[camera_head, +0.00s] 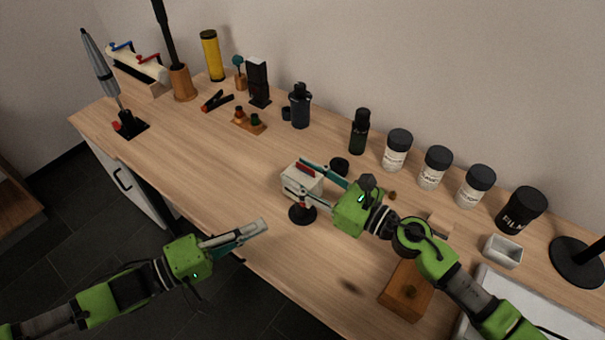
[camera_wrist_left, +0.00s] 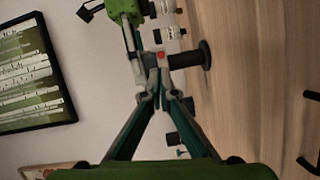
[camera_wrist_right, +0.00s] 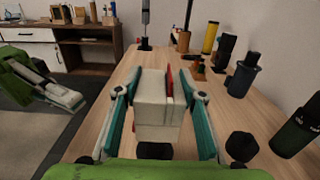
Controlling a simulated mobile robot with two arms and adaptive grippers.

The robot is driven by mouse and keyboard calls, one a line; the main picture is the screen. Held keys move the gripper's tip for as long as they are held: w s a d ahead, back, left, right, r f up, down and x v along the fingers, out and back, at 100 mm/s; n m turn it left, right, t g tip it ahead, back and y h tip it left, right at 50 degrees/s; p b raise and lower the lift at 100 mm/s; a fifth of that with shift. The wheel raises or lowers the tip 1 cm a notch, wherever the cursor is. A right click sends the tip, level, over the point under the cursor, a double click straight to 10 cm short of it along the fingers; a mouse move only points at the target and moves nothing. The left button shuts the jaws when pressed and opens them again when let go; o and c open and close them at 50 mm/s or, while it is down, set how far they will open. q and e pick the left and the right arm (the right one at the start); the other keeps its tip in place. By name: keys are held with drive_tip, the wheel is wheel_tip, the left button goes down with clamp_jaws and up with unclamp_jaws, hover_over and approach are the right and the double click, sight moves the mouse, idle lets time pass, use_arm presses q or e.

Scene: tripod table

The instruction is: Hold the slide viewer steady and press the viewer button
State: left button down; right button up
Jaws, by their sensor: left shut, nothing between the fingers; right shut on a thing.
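The slide viewer (camera_head: 306,188) is a white box with a red strip along its top. It is upright above a round black foot (camera_head: 302,214) near the table's front edge. In the right wrist view the viewer (camera_wrist_right: 155,112) sits between the fingers of my right gripper (camera_wrist_right: 158,92), which is shut on it from both sides. A small red spot, seemingly the viewer button (camera_wrist_left: 161,55), shows just beyond the tips of my left gripper (camera_wrist_left: 160,68). In the head view my left gripper (camera_head: 262,227) is shut and empty, apart from the viewer, at its front left.
Behind the viewer stand a dark bottle (camera_head: 359,132), several white jars with black lids (camera_head: 397,150) and a black film canister (camera_head: 521,210). A wooden block (camera_head: 405,290) lies under my right arm. The tabletop left of the viewer (camera_head: 195,160) is clear.

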sight(302, 204)
use_arm(q)
drive_tip(key=s+d+r+n+t+y, duration=0.1)
drive_tip(key=d+r+n+t+y, duration=0.3)
drive_tip(key=n, duration=0.7)
drive_tip(key=s+d+r+n+t, duration=0.25)
drive_tip(key=n+t, duration=0.25)
drive_tip(key=n, duration=0.5)
drive_tip(key=a+f+n+g+y, duration=0.15)
drive_tip(key=f+n+y, duration=0.25)
drive_tip(key=n+y, duration=0.5)
drive_tip(key=a+f+n+y, duration=0.2)
drive_tip(key=f+n+y, duration=0.15)
drive_tip(key=n, duration=0.95)
drive_tip(key=w+d, duration=0.5)
drive_tip(key=w, duration=0.1)
drive_tip(key=shift+w+r+m+y, duration=0.2)
drive_tip(key=shift+w+m+y, duration=0.1)
drive_tip(key=shift+y, duration=0.05)
